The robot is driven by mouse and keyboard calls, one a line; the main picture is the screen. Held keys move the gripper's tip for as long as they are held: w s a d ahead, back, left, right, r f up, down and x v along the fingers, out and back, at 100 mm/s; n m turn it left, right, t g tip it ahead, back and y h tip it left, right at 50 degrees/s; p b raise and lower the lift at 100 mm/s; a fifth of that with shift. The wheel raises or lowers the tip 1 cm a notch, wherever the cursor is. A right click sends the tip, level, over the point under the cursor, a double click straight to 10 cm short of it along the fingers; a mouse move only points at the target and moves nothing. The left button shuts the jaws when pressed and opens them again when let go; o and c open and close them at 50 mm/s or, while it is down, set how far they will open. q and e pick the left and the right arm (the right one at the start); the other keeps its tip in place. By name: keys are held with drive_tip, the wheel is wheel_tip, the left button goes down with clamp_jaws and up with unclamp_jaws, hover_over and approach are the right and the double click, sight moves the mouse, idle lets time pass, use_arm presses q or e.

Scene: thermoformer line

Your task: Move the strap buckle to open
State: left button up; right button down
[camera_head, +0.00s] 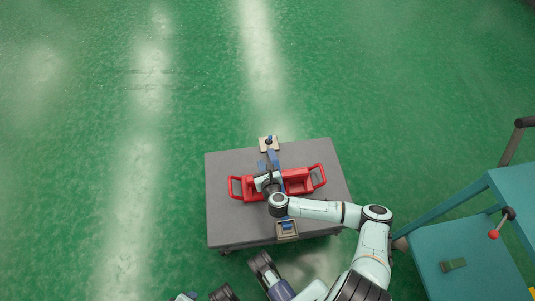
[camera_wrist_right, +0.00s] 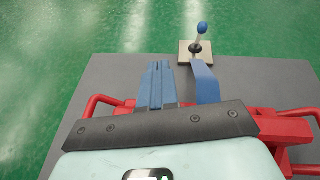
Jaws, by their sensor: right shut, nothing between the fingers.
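A blue strap (camera_head: 272,158) runs over a red frame with two handles (camera_head: 237,189) on a grey cart top. At its far end is a beige plate (camera_wrist_right: 184,51) with an upright lever and blue knob (camera_wrist_right: 202,28), which looks like the strap buckle. The knob also shows in the head view (camera_head: 268,141). My right gripper (camera_wrist_right: 158,78) is shut and empty, its blue fingers just left of the strap (camera_wrist_right: 206,84) and short of the plate. The hand covers part of the frame and strap.
A beige block with a blue piece (camera_head: 287,227) is at the cart's near edge. The grey cart top (camera_head: 226,225) is bare at its sides. A teal machine (camera_head: 460,262) with a red-knobbed lever (camera_head: 494,234) stands at right. Green floor (camera_head: 100,120) is clear beyond.

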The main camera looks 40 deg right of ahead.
sight(269, 139)
use_arm(q)
wheel_tip(269, 139, down, 7)
drive_tip(key=s+a+g+b, duration=0.1)
drive_tip(key=s+a+b, duration=0.1)
drive_tip(key=b, duration=0.2)
drive_tip(key=shift+s, duration=0.2)
use_arm(e)
drive_tip(key=w+d+f+m+h, duration=0.2)
drive_tip(key=w+d+f, duration=0.2)
drive_tip(key=w+d, duration=0.3)
drive_tip(key=d, duration=0.3)
drive_tip(key=shift+w+m+g, duration=0.25)
drive_tip(key=shift+m+g, duration=0.15)
use_arm(q)
drive_tip(key=shift+r, duration=0.15)
use_arm(e)
drive_tip(key=shift+a+f, duration=0.1)
